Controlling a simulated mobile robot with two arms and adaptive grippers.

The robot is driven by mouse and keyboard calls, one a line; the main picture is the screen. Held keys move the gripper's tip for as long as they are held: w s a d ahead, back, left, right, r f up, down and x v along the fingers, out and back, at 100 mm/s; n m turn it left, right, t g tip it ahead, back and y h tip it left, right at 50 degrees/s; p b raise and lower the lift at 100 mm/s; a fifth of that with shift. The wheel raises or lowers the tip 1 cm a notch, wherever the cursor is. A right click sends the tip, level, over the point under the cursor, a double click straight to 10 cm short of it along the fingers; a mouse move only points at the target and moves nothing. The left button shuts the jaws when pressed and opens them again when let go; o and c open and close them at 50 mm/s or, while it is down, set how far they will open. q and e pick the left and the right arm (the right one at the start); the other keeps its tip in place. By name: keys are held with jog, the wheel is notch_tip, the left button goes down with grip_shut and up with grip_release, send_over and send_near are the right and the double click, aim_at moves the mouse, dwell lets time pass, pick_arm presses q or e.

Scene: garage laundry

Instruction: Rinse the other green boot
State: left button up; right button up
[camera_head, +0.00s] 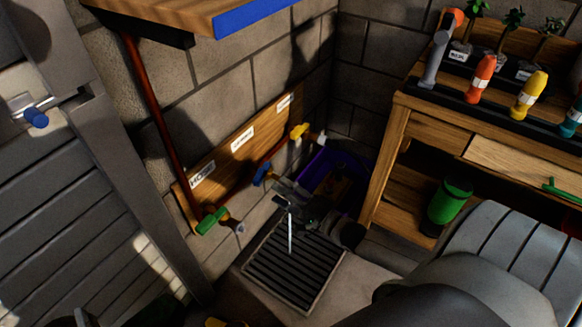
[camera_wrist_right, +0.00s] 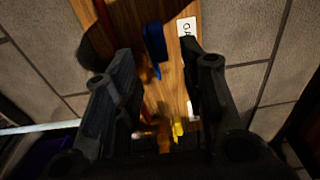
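A green boot-like item (camera_head: 449,205), with a dark lower part, stands on the bench's lower shelf; I cannot tell its full shape. On the wall board (camera_head: 240,140) are a green-handled tap (camera_head: 212,221), a blue-handled tap (camera_head: 263,175) and a yellow-handled tap (camera_head: 299,131). A pale vertical streak (camera_head: 290,232), perhaps water, is above the floor drain grate (camera_head: 318,284). My right gripper (camera_head: 293,206) is by the blue tap, above the grate. In the right wrist view its fingers (camera_wrist_right: 158,95) are apart with nothing held; the blue handle (camera_wrist_right: 155,42) shows beyond them.
A purple crate (camera_head: 316,168) with dark contents sits in the corner. The wooden bench (camera_head: 394,150) on the right carries potted plants and orange and yellow bottles (camera_head: 529,95). A blue-edged shelf (camera_head: 262,14) juts out above the board. A slatted grey surface (camera_head: 60,210) fills the left.

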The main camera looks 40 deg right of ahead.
jog(key=shift+v, duration=1.2)
